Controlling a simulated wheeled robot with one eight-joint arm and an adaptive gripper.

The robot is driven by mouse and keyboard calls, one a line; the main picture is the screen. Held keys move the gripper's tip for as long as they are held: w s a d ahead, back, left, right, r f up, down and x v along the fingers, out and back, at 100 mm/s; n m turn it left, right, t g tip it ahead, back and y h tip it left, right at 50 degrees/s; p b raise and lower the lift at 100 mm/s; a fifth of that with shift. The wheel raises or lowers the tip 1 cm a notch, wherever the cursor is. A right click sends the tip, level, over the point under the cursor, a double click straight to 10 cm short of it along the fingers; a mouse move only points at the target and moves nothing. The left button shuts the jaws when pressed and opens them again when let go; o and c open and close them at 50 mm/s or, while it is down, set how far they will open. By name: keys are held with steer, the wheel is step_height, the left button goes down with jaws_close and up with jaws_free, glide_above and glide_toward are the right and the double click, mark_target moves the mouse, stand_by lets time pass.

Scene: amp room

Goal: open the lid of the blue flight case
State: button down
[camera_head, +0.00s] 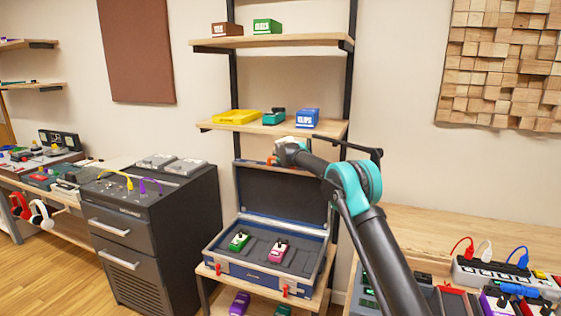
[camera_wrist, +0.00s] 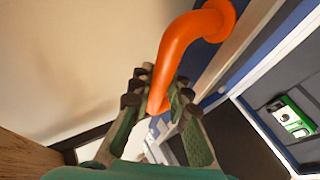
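The blue flight case (camera_head: 255,277) stands on a low wooden shelf in the head view. Its lid (camera_head: 282,196) stands raised, roughly upright at the back, showing the dark lining. The open base holds a green pedal (camera_head: 239,240) and a pink pedal (camera_head: 279,250); the green one also shows in the wrist view (camera_wrist: 292,117). My gripper (camera_head: 280,153) is at the lid's top edge. In the wrist view, my gripper's fingers (camera_wrist: 160,93) close in on both sides of an orange latch (camera_wrist: 185,45) on the lid, filling the gap between them. Exact contact is partly hidden.
A shelf (camera_head: 221,126) just above the lid carries a yellow tray (camera_head: 236,117), a teal pedal and a blue box (camera_head: 307,118). A dark drawer cabinet (camera_head: 155,231) stands left of the case. A workbench with pedals (camera_head: 495,296) lies at the right, by my arm.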

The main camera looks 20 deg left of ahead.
steer(key=c, duration=1.4)
jaws_free()
steer(key=shift+c, duration=0.2)
steer(key=shift+r, duration=0.1)
steer(key=shift+s, duration=0.15)
steer(key=shift+s+r, duration=0.15)
steer(key=s+d+r, duration=0.1)
steer(key=s+d, duration=0.4)
steer(key=s, duration=0.8)
steer(key=shift+d, duration=0.2)
steer(key=shift+r, duration=0.1)
